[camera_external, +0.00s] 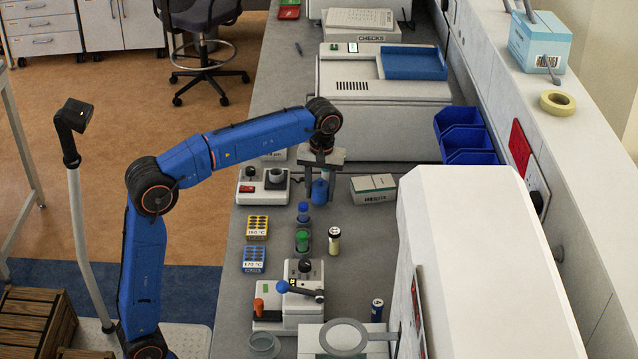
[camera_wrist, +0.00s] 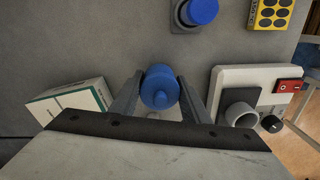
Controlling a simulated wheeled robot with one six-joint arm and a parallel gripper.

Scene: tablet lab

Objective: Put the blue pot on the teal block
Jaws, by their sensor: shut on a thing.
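My gripper (camera_external: 321,178) is shut on a blue pot (camera_external: 319,192), held below the wrist above the grey bench. In the wrist view the blue pot (camera_wrist: 160,88) sits upright between the two fingers (camera_wrist: 160,95). A blue block with round holes and a 170 °C label (camera_external: 254,259) lies on the bench, front left of the gripper. A yellow block with a 150 °C label (camera_external: 257,227) is just behind it and also shows in the wrist view (camera_wrist: 270,12). No block reads clearly as teal.
A second blue-topped piece (camera_external: 303,208) and a green-topped one (camera_external: 302,239) stand in dark holders. A white device with a red switch (camera_external: 263,187) is left of the gripper; a white box (camera_external: 373,189) is right. A pale jar (camera_external: 334,241) and a lever machine (camera_external: 290,305) stand nearer.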

